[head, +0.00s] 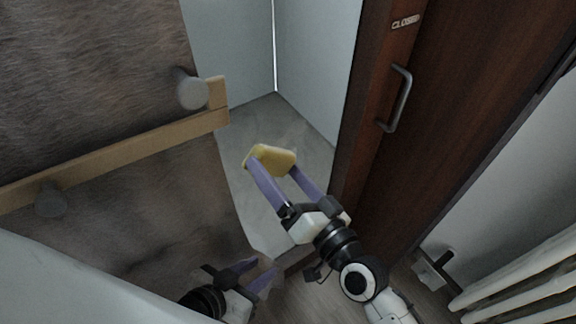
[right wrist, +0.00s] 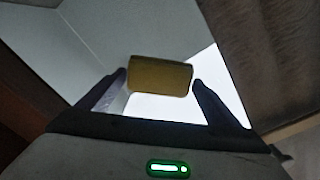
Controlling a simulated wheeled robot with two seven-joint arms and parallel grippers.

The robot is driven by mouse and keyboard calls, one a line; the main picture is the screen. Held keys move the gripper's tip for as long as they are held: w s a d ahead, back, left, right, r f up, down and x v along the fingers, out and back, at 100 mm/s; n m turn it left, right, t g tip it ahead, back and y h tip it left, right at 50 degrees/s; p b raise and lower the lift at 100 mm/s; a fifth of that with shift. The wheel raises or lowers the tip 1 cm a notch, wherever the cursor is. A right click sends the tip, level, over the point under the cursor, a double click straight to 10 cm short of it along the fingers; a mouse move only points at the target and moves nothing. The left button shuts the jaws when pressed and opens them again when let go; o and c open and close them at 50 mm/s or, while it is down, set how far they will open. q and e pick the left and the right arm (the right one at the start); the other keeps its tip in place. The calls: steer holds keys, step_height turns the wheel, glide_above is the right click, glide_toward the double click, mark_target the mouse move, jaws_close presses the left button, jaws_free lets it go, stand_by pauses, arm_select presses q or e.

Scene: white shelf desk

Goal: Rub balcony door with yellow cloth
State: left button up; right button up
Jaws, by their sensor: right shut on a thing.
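A brown wooden door (head: 460,110) with a grey bar handle (head: 400,98) and a "CLOSED" label stands at the right in the head view; I take it for the balcony door. My right gripper (head: 279,172) is shut on the yellow cloth (head: 272,158), a small block-like piece at its fingertips, left of the door and apart from it. The cloth also shows between the fingers in the right wrist view (right wrist: 160,76). My left gripper (head: 261,273) is low in the head view, its fingers apart with nothing between them.
A brown furry surface (head: 90,60) with a wooden rail (head: 120,150) and grey knobs (head: 190,90) fills the left. Pale walls (head: 310,60) meet in a corner behind the cloth. A white radiator (head: 520,280) is at lower right. Grey floor (head: 250,120) is clear around the cloth.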

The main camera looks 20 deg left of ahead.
steer(key=shift+r+p, duration=1.05)
steer(key=shift+r, duration=0.15)
steer(key=shift+w+d+f+b, duration=0.2)
steer(key=shift+w+d+b, duration=0.6)
steer(key=shift+w, duration=0.2)
steer(key=shift+w+d+b, duration=0.5)
steer(key=shift+w+d, duration=0.05)
steer(key=shift+w, duration=0.2)
steer(key=shift+w+d+b, duration=0.45)
steer(key=shift+w+d, duration=0.05)
steer(key=shift+w, duration=0.2)
steer(key=shift+w+d+r, duration=0.15)
steer(key=shift+w+d, duration=0.2)
steer(key=shift+w, duration=0.15)
steer(key=shift+w+d+b, duration=0.85)
steer(key=shift+w+b, duration=0.15)
steer(key=shift+b, duration=0.25)
steer(key=shift+w+d, duration=0.3)
steer(key=shift+w, duration=0.1)
